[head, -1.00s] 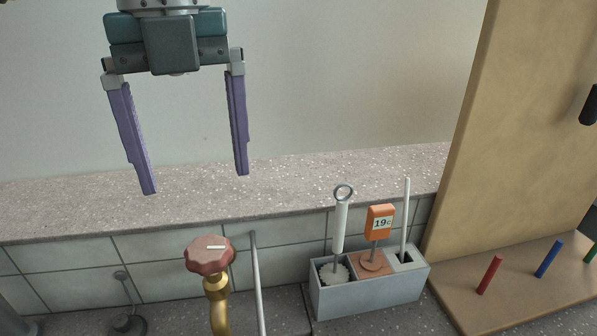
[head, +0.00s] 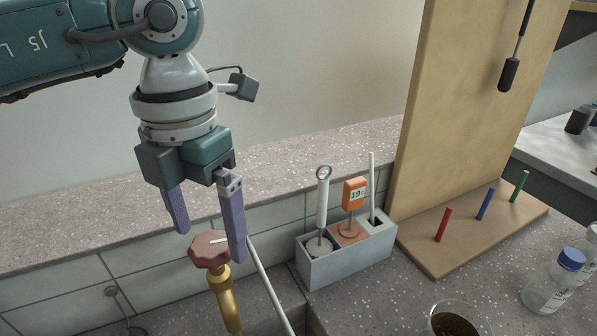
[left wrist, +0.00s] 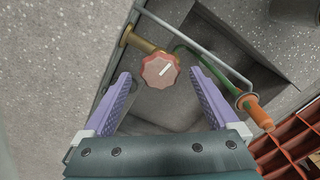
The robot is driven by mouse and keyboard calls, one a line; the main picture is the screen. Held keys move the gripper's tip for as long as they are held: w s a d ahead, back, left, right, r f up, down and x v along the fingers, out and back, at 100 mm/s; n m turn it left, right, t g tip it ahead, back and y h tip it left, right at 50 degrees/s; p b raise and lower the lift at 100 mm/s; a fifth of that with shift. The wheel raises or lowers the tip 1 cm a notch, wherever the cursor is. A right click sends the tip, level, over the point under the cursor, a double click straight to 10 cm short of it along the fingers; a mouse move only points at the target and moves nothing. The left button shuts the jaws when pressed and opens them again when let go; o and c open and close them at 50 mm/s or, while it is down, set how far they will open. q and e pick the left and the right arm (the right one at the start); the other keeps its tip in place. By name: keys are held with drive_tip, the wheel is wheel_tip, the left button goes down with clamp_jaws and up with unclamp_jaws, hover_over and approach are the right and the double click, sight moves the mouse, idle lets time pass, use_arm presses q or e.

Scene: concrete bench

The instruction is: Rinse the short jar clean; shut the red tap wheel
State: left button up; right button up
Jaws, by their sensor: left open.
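The red tap wheel (head: 207,249) sits on a brass valve (head: 226,300) and has a white mark on top. My left gripper (head: 211,246) is open and points down at the wheel, with one purple finger to each side. In the left wrist view the wheel (left wrist: 158,72) lies between the open fingertips (left wrist: 161,74), with gaps on both sides. A round clear glass vessel (head: 455,320) with dark brown contents is cut off at the bottom edge of the head view. I cannot tell if it is the short jar. My right gripper is not in view.
A grey holder (head: 345,262) with a brush, an orange tag and a white rod stands right of the tap. A wooden stand (head: 465,230) with coloured pegs is beyond. Blue-capped bottles (head: 553,283) stand at right. A thin pale rod (head: 268,285) runs close beside the wheel.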

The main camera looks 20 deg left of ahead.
use_arm(q)
drive_tip(key=shift+f, duration=0.7)
drive_tip(key=c, duration=1.3)
